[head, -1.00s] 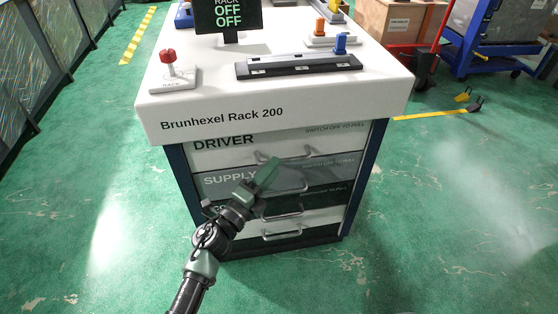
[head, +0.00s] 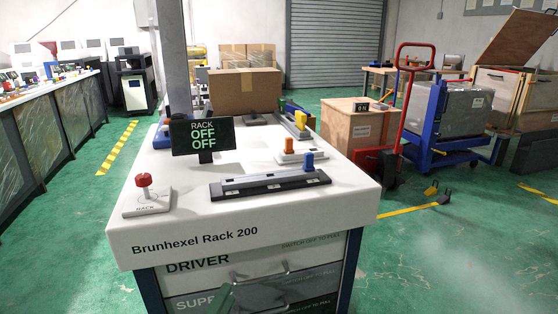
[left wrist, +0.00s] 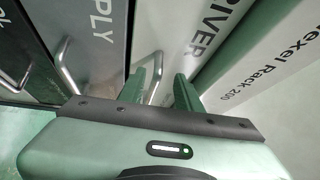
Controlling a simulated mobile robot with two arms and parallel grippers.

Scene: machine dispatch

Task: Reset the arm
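The Brunhexel Rack 200 (head: 250,233) stands in front of me, its screen (head: 203,136) reading RACK OFF OFF. Its DRIVER drawer (head: 200,262) and SUPPLY drawer (head: 195,302) show at the lower edge and look shut. My left gripper (head: 228,298) shows only partly at the bottom of the head view, before the drawer fronts. In the left wrist view its two green fingers (left wrist: 164,90) stand apart, open, close to the DRIVER drawer's handle; whether they touch it I cannot tell. The SUPPLY handle (left wrist: 64,66) is to their left. My right gripper is out of view.
On the rack top are a red-knobbed lever (head: 145,190), a black bar panel (head: 270,184), a blue switch (head: 308,161), an orange switch (head: 289,144) and a cardboard box (head: 245,91) at the back. A red pallet jack (head: 398,115) stands right.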

